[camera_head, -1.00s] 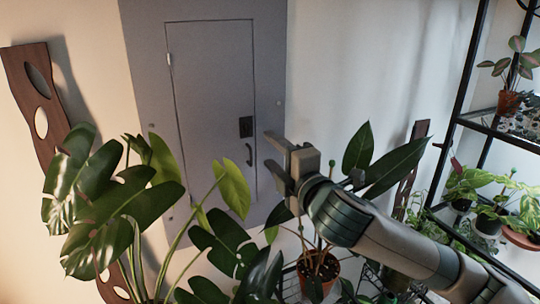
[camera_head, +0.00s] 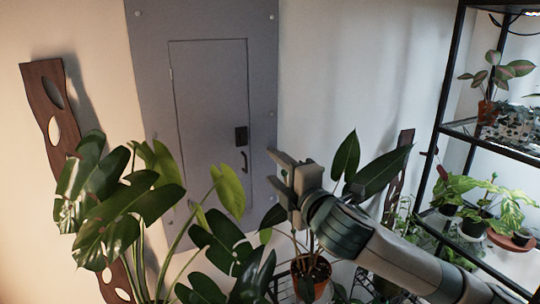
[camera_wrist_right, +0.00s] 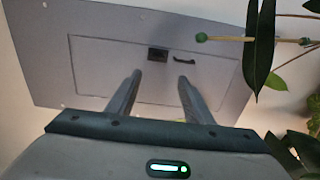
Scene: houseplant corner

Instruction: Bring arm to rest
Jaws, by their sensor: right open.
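My right gripper (camera_head: 274,172) is open and empty in the head view, raised in front of the grey wall panel. Its arm (camera_head: 390,255) comes in from the lower right. In the right wrist view its two fingers (camera_wrist_right: 155,90) stand apart with nothing between them, pointing toward the grey panel (camera_wrist_right: 110,75). The panel (camera_head: 150,60) has a shut door (camera_head: 208,110) with a dark latch (camera_head: 241,136) and a handle (camera_head: 244,161). My left gripper does not show.
A large-leaved plant (camera_head: 120,205) fills the lower left. A potted plant (camera_head: 311,275) stands just below my right arm. A black shelf (camera_head: 455,75) with several plants is at the right. In the wrist view, a green-tipped stake (camera_wrist_right: 201,37) and leaf (camera_wrist_right: 260,45) are close by on the right.

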